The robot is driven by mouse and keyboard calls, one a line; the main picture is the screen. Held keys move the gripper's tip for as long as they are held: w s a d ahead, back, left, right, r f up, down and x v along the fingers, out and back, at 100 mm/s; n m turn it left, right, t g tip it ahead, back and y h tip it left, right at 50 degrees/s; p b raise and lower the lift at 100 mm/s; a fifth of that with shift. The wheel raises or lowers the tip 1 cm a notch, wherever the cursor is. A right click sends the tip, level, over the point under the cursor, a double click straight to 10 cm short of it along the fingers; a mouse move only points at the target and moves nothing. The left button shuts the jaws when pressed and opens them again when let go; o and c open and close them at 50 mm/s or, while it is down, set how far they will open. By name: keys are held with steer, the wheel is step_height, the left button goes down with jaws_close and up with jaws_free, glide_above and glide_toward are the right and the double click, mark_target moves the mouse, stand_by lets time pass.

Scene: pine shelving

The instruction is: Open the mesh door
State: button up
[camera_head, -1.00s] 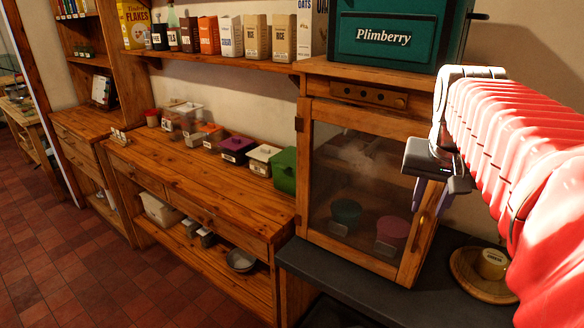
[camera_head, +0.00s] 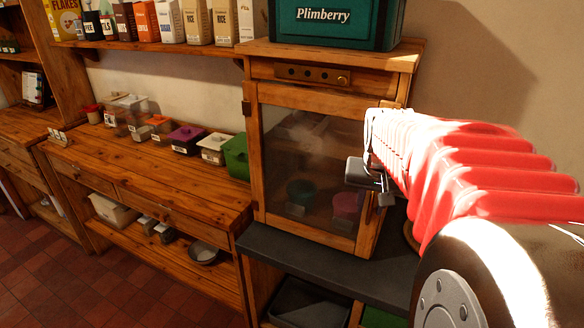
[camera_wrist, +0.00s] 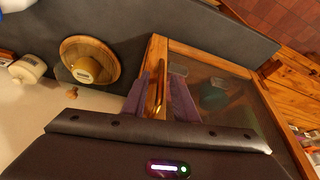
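The mesh door (camera_head: 300,165) is the wood-framed front of the pine cabinet (camera_head: 330,54). It appears shut, with hinges on its left and bowls dimly visible behind the mesh. In the wrist view the door (camera_wrist: 225,88) lies tilted, and its brass handle (camera_wrist: 159,88) stands on the wooden frame. My gripper (camera_wrist: 158,92) is open, with one purple finger on each side of the handle and visible gaps beside it. In the head view my gripper (camera_head: 378,190) is at the door's right edge; my arm hides the handle there.
A dark counter (camera_head: 290,250) runs under the cabinet. A green Plimberry box (camera_head: 335,25) stands on top. A pine bench (camera_head: 150,170) with several containers stands to the left.

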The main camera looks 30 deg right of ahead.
steer(key=shift+c, duration=0.5)
jaws_close()
stand_by(0.9)
